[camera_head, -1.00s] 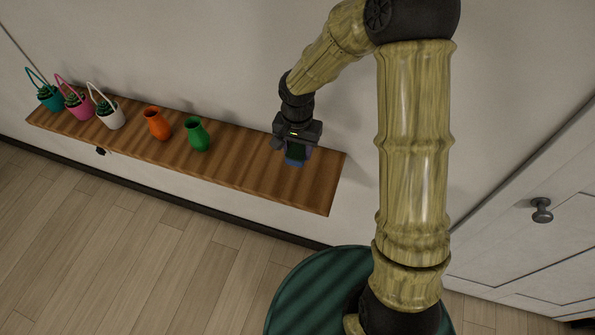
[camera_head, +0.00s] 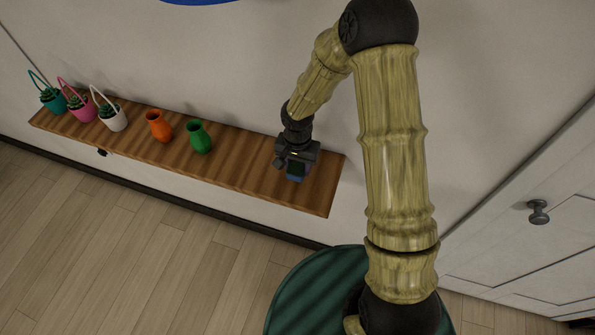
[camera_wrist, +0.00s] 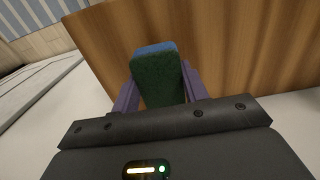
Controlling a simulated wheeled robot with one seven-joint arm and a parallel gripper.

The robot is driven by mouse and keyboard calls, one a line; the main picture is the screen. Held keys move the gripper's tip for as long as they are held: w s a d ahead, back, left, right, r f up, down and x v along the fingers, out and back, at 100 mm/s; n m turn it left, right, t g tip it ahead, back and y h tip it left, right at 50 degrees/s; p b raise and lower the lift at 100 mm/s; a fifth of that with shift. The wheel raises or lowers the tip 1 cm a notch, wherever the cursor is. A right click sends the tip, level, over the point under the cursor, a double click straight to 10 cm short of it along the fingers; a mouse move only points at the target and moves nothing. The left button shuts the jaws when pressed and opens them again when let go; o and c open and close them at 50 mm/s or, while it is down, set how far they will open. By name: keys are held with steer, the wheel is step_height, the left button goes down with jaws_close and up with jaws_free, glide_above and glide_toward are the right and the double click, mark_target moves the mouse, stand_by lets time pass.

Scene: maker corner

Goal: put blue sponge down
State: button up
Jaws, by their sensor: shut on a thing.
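The blue sponge (camera_wrist: 157,72) is between the two purple fingers of my gripper (camera_wrist: 160,92) in the wrist view. Its large face is dark green and its far edge is blue. My gripper (camera_head: 296,170) is shut on it over the right end of the wooden shelf (camera_head: 250,175). In the head view the sponge (camera_head: 295,177) shows just below the gripper. I cannot tell whether the sponge touches the shelf.
A green vase (camera_head: 200,137) and an orange vase (camera_head: 159,126) stand on the shelf to the left. White (camera_head: 113,119), pink (camera_head: 82,110) and teal (camera_head: 54,102) plant baskets stand further left. The shelf between the green vase and my gripper is clear.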

mark_target(298, 172)
steer(key=shift+f+p, duration=0.45)
steer(key=shift+f, duration=1.45)
steer(key=shift+f, duration=0.15)
steer(key=o, duration=1)
steer(key=shift+o, duration=0.2)
steer(key=shift+r, duration=0.2)
step_height(298, 172, up, 12)
steer(key=b, duration=0.3)
